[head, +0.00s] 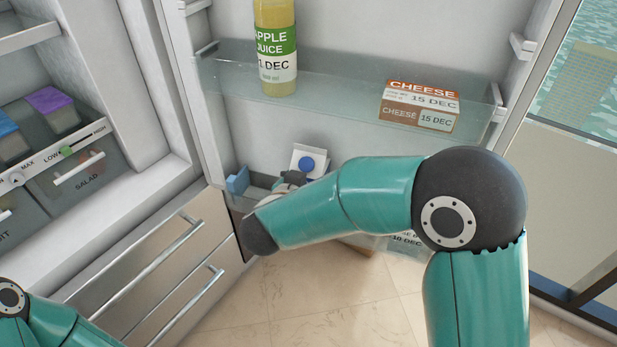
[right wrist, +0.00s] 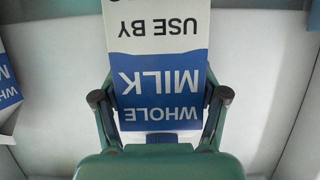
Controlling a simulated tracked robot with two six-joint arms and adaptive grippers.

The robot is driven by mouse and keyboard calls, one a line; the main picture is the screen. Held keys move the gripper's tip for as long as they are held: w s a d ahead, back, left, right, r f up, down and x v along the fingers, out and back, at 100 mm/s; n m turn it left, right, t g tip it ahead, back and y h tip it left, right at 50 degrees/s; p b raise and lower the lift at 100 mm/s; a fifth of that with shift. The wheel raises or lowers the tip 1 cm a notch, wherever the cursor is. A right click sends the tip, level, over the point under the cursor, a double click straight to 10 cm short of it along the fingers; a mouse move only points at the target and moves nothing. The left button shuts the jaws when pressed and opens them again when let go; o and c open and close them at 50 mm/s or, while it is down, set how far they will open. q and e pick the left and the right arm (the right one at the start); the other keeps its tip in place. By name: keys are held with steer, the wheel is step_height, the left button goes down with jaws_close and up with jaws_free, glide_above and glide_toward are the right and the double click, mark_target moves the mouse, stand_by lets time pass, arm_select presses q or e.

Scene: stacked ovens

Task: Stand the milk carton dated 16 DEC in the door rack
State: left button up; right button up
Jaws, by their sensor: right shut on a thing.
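My right gripper (head: 290,180) is shut on a milk carton (head: 309,161) at the lower door rack (head: 395,245). The carton shows a white top and a blue cap in the head view. In the right wrist view, the gripper (right wrist: 161,96) has a finger on each side of the carton (right wrist: 160,75), which reads WHOLE MILK and USE BY upside down. Its date is cut off. My arm hides the carton's lower part, so I cannot tell whether it touches the rack floor. My left gripper is out of view.
A blue item (head: 237,181) is at the rack's left end. Another WHOLE-labelled carton (right wrist: 8,88) is at the wrist view's left. A label reading 10 DEC (head: 406,239) shows behind my arm. The upper shelf holds apple juice (head: 277,50) and cheese (head: 420,105).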

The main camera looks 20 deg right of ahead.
steer(key=shift+f, duration=0.15)
steer(key=o, duration=1.8)
steer(key=shift+o, duration=0.3)
